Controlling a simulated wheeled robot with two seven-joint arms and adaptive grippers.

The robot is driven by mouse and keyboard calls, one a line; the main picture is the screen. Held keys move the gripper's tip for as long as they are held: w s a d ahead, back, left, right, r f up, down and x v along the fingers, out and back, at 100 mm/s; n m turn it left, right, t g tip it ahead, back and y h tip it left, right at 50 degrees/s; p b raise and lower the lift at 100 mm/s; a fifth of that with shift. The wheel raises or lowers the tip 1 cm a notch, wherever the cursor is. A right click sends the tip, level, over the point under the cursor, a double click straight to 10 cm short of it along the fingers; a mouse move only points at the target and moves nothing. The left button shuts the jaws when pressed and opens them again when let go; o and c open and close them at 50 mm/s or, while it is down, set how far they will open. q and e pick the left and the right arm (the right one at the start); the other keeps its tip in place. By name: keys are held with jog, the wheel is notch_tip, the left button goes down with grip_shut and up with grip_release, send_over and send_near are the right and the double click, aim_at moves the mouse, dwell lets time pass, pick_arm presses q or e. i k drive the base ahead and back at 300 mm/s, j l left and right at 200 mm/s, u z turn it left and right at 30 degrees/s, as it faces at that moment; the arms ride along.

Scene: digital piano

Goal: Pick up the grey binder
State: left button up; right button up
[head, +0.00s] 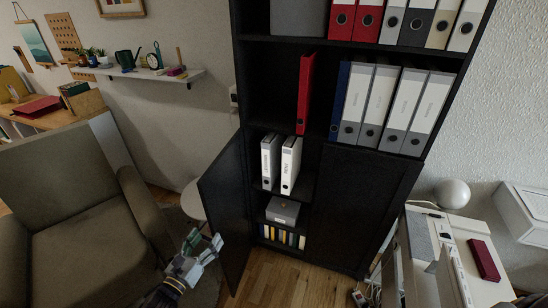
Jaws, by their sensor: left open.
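A grey binder (268,162) stands upright in the open lower compartment of the black cabinet (322,200). A white binder (290,166) stands just to its right. My left gripper (206,243) is open and empty, low in front of the cabinet's open left door (223,205) and to the left of the binders. It is apart from both binders. My right gripper is not in view.
A grey box (283,211) sits on the shelf below the binders. The right lower door (362,205) is shut. More binders (380,105) fill the upper shelves. An armchair (85,225) stands at left, a white desk unit (485,235) at right.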

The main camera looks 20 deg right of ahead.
aim_at(272, 146)
jog(key=i+l, duration=1.2)
jog(key=l, duration=0.15)
